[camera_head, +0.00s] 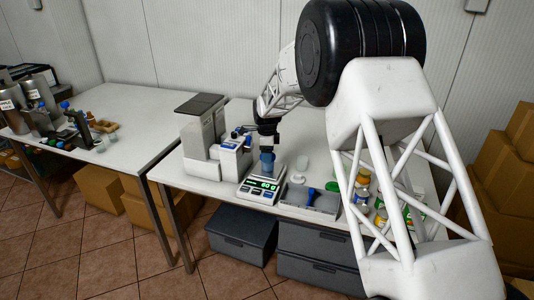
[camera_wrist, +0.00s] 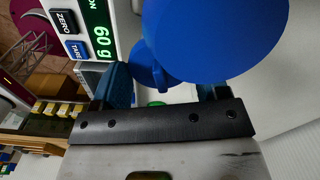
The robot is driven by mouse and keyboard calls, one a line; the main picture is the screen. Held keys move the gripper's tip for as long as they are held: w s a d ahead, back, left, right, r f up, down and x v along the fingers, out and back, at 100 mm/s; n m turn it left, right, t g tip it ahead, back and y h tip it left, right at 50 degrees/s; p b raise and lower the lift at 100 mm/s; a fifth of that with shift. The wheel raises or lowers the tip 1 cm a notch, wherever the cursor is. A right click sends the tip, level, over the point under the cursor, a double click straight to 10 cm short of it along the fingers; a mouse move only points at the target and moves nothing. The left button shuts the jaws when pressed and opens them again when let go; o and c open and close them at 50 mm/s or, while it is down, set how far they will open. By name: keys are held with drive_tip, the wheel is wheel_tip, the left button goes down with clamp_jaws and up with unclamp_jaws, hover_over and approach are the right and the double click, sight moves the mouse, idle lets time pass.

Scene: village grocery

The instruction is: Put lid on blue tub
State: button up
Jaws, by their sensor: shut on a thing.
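My gripper (camera_head: 268,143) is over the white scale (camera_head: 258,190); the fingers also show in the wrist view (camera_wrist: 166,92). A large flat blue disc, which looks like the lid (camera_wrist: 215,38), fills the upper middle of the wrist view close to the fingers. My gripper appears shut on it. In the head view the blue tub (camera_head: 267,166) shows as a small blue shape over the scale, right under my gripper. At this size I cannot tell whether lid and tub touch. The disc hides what lies behind it in the wrist view.
The scale's green display (camera_wrist: 100,28) reads 60 g. A grey tray (camera_head: 325,205) with a blue tool (camera_head: 314,193) lies right of the scale. A small white cup (camera_head: 303,162) stands behind. A grey-white machine (camera_head: 202,130) stands left, jars (camera_head: 361,188) right.

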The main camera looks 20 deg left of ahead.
drive_tip(key=shift+f, duration=0.25)
idle(0.3)
drive_tip(key=o, duration=1)
drive_tip(key=shift+r, duration=0.15)
drive_tip(key=shift+r, duration=2.65)
drive_tip(key=shift+c, duration=0.4)
clamp_jaws()
